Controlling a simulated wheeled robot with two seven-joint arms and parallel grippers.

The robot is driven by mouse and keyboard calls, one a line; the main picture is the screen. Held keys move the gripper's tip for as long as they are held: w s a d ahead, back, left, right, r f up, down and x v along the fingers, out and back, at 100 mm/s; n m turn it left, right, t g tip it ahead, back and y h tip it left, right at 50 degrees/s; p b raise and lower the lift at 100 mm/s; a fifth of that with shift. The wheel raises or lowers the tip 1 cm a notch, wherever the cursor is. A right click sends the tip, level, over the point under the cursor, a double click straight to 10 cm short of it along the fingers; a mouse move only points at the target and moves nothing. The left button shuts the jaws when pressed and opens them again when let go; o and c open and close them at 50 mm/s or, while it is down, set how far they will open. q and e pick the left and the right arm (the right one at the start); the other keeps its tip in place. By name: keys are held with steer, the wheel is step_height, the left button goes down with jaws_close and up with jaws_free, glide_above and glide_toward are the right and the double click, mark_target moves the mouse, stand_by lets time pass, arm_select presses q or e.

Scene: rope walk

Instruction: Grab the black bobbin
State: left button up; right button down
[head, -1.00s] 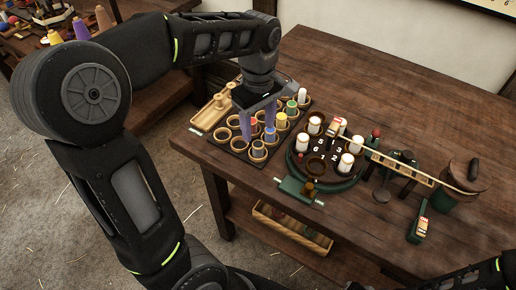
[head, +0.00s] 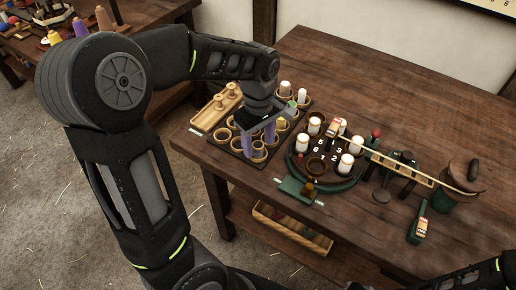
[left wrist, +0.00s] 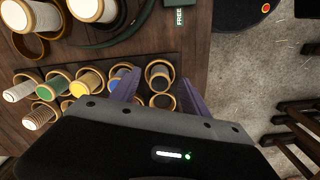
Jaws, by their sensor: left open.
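A dark bobbin with a pale end, apparently the black one (left wrist: 160,82), stands in a ring-shaped cup of the dark rack. My left gripper (head: 259,142) is open over the front of the rack, pointing down. In the left wrist view its purple fingers (left wrist: 158,88) straddle the dark bobbin's cup without visibly closing on it. A blue bobbin (left wrist: 120,76) stands just left of the fingers, with yellow (left wrist: 87,83) and green (left wrist: 53,87) ones beyond. In the head view, the fingers and hand hide most of the dark bobbin. My right gripper is out of view.
A round stand (head: 324,178) with white bobbins and numbers is close right of the rack. A wooden tray (head: 203,119) with pale spools lies to its left. A wooden bar (head: 405,165) and a lidded green pot (head: 455,196) are farther right. The table's back is clear.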

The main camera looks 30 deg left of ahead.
arm_select(q)
steer(key=shift+f, duration=0.75)
steer(key=shift+c, duration=0.2)
jaws_close()
